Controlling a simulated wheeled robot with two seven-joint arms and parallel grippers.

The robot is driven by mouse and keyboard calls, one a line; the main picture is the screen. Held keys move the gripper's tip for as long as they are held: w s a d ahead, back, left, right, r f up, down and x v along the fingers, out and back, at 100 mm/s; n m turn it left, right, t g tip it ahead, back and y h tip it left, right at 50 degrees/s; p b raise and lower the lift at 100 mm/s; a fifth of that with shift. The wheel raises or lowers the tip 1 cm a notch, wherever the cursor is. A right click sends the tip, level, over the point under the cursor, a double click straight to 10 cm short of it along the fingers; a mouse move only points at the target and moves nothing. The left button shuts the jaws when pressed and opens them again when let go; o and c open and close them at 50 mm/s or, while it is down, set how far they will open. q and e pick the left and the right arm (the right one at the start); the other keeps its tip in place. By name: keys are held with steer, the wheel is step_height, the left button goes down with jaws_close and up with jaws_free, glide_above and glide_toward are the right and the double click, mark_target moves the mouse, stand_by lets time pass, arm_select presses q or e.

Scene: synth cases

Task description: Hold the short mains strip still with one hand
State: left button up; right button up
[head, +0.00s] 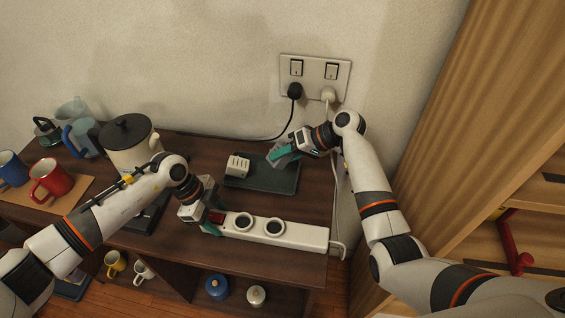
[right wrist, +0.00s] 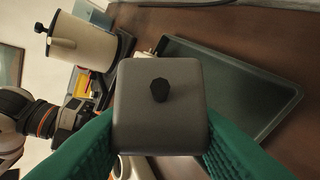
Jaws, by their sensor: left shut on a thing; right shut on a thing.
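The short white mains strip (head: 290,233) lies on the dark wooden top with two round dark-ringed sockets facing up. A red part shows at its left end. My left gripper (head: 212,214) is shut on that left end. My right gripper (head: 284,153) is shut on a grey block (head: 280,158) above the right side of a dark tray, apart from the strip. In the right wrist view the grey block (right wrist: 160,110) is boxy, with rounded corners and a black knob, between my green fingers. What lies under the block is hidden.
The dark tray (head: 272,184) behind the strip holds a white slotted cube (head: 237,166). A wall socket plate (head: 315,79) has a black and a white plug in it. A cream canister (head: 128,145) and mugs, including a red mug (head: 48,180), stand left. A wooden shelf unit (head: 485,130) stands right.

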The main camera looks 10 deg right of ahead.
steer(key=shift+f, duration=2.95)
steer(key=o, duration=1)
arm_select(q)
steer(key=shift+s+a+r, duration=0.1)
arm_select(e)
steer(key=shift+o, duration=0.6)
steer(key=shift+d+f, duration=0.1)
steer(key=shift+d, duration=0.1)
steer(key=shift+s+d+r, duration=0.1)
steer(key=shift+d+r, duration=0.1)
steer(key=shift+r, duration=0.05)
steer(key=v, duration=1.1)
steer(key=shift+r, duration=0.3)
